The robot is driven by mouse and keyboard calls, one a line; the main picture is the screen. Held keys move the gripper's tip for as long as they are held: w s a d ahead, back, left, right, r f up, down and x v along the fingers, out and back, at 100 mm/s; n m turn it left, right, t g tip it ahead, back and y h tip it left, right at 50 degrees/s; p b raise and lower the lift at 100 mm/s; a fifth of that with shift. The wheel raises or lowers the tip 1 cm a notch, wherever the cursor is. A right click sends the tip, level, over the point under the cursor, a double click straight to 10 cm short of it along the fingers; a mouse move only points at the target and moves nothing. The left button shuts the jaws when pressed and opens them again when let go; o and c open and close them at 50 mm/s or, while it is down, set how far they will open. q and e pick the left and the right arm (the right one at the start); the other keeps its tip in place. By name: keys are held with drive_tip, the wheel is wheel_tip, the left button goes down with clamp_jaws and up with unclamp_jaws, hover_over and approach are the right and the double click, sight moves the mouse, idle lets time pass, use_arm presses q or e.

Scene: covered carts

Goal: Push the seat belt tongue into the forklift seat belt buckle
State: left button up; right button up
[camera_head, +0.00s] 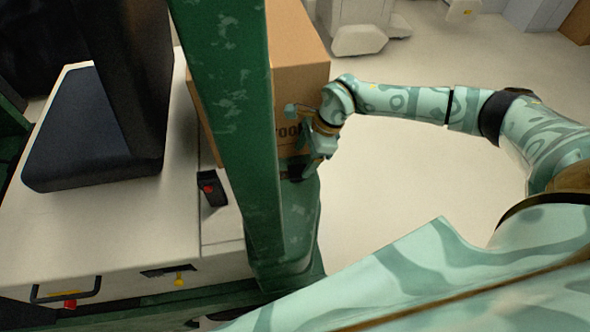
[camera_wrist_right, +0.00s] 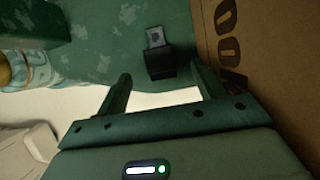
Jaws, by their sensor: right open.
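The buckle (camera_head: 212,188) is a black block with a red button on the pale deck, right of the dark seat (camera_head: 95,135) in the head view. The seat belt tongue (camera_wrist_right: 155,37) is a grey metal plate on a black body (camera_wrist_right: 160,65) against a green surface in the right wrist view. My right gripper (camera_head: 308,160) is beside the green post in the head view. In the wrist view its fingers (camera_wrist_right: 162,88) are spread, with the tongue's black body just beyond the gap and nothing between them. My left gripper is not in view.
A green post (camera_head: 228,90) stands between the buckle and my right gripper. A cardboard box (camera_head: 300,60) is behind the gripper and also lines the right side of the wrist view (camera_wrist_right: 240,85). The pale floor (camera_head: 390,190) to the right is clear.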

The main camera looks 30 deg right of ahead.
sight(295, 171)
drive_tip(key=x, duration=0.5)
drive_tip(key=c, duration=1.2)
